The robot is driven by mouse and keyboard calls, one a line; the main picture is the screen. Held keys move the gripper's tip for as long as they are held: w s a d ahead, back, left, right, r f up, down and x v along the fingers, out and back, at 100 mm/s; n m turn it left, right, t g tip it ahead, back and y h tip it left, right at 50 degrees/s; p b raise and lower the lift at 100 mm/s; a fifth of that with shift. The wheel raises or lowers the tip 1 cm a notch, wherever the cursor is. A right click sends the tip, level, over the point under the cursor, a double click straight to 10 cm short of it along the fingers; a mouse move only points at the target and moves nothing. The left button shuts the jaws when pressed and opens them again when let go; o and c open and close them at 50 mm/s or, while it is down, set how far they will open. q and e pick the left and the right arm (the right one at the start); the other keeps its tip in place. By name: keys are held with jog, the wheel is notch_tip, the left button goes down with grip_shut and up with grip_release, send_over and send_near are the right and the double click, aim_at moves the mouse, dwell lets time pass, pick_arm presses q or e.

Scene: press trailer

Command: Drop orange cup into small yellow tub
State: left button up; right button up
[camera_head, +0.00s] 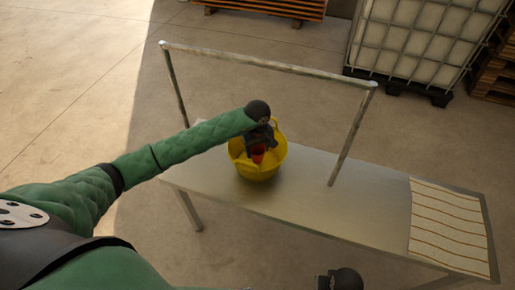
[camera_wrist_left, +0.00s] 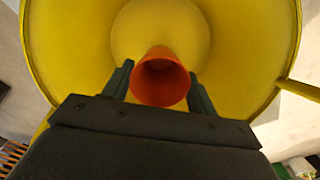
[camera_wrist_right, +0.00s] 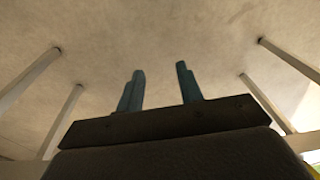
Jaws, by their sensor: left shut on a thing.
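The orange cup (camera_head: 258,156) is between the fingers of my left gripper (camera_head: 260,146), over the opening of the small yellow tub (camera_head: 258,173). In the left wrist view the cup (camera_wrist_left: 162,85) has its open mouth toward the camera, and a finger of the left gripper (camera_wrist_left: 160,78) is on each side. The yellow tub (camera_wrist_left: 265,50) surrounds the cup there, with its floor behind it. How far the cup is below the rim is hard to tell. My right gripper (camera_wrist_right: 160,82) is open and empty.
The tub stands on a metal table (camera_head: 305,195) with a raised metal bar frame (camera_head: 265,64) behind it. A striped cloth (camera_head: 448,225) lies at the table's right end. The table between tub and cloth is clear. A caged white tank (camera_head: 422,38) stands behind.

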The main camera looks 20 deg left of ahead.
jog(key=shift+r, duration=0.1)
pick_arm(q)
jog(key=shift+f, duration=0.1)
pick_arm(e)
jog(key=shift+w+r, duration=0.1)
jog(key=shift+r, duration=0.2)
jog(key=shift+r, duration=0.1)
pick_arm(q)
jog(key=shift+f, duration=0.1)
jog(key=shift+b, duration=0.3)
pick_arm(e)
jog(key=shift+s+r, duration=0.2)
jog(key=shift+r, duration=0.35)
jog(key=shift+s, duration=0.1)
pick_arm(q)
jog(key=shift+f, duration=0.15)
pick_arm(e)
jog(key=shift+r, duration=0.65)
jog(key=shift+w, duration=0.2)
